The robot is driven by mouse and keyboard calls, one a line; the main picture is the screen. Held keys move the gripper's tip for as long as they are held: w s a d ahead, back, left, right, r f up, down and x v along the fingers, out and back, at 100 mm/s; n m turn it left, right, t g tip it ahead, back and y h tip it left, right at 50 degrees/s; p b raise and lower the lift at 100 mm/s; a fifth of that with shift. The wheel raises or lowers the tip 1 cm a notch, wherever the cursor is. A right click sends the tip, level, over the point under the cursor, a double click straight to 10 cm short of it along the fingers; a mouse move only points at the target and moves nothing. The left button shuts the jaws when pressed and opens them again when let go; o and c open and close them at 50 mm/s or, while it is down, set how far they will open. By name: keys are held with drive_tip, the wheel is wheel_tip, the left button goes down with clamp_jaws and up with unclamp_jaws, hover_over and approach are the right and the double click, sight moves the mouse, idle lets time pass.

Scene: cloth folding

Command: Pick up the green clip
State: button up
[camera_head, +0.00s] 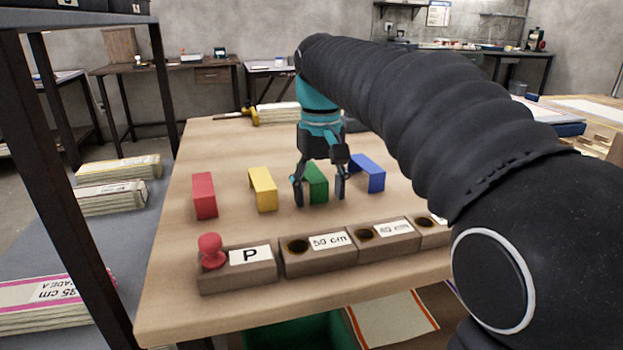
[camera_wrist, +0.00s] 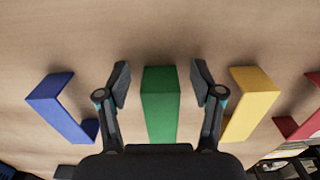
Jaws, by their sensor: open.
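The green clip (camera_head: 316,184) stands on the wooden table in a row of bent, angular clips. It lies between the yellow and blue ones in the head view. My gripper (camera_head: 319,193) is open around it, one finger on each side. In the wrist view the green clip (camera_wrist: 159,104) is between the two fingers (camera_wrist: 160,85), with a visible gap on both sides. The fingers partly cover the clip in the head view.
A yellow clip (camera_head: 263,189) and a red clip (camera_head: 204,195) stand to the left, a blue clip (camera_head: 370,173) to the right. Wooden blocks with labels (camera_head: 319,249) line the front, one holding a red knob (camera_head: 211,250).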

drive_tip(key=c, duration=0.8)
drive_tip(key=shift+r, duration=0.1)
